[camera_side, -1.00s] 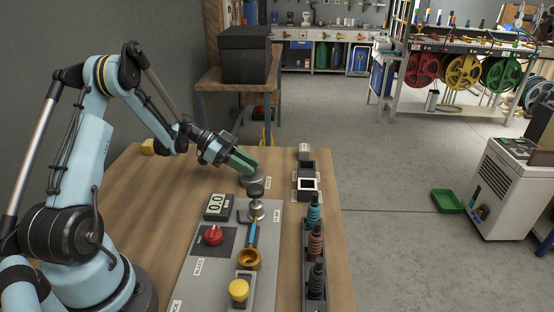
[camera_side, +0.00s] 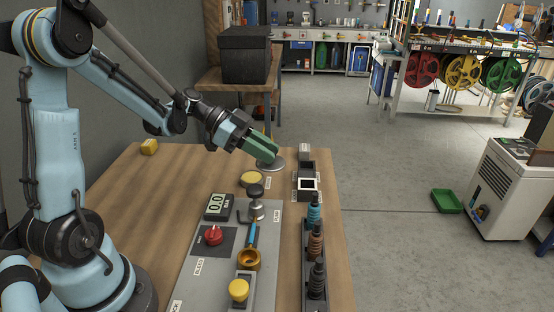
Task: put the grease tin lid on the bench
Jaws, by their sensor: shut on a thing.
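My gripper (camera_side: 267,153) has green fingers and is shut on the grease tin lid (camera_side: 273,165), a flat grey disc. The lid hangs under the fingertips, above the far part of the bench and up and to the right of the tin. The fingers partly hide the lid. The grease tin (camera_side: 251,179) stands open, with its yellow contents showing. The bench (camera_side: 190,175) has a brown wooden top.
A grey panel (camera_side: 268,270) carries a gauge, a red knob (camera_side: 213,235) and a yellow button (camera_side: 238,290). Dark holders (camera_side: 306,184) and several ribbed fittings line the right edge. A yellow block (camera_side: 149,146) lies far left. The left of the bench is mostly clear.

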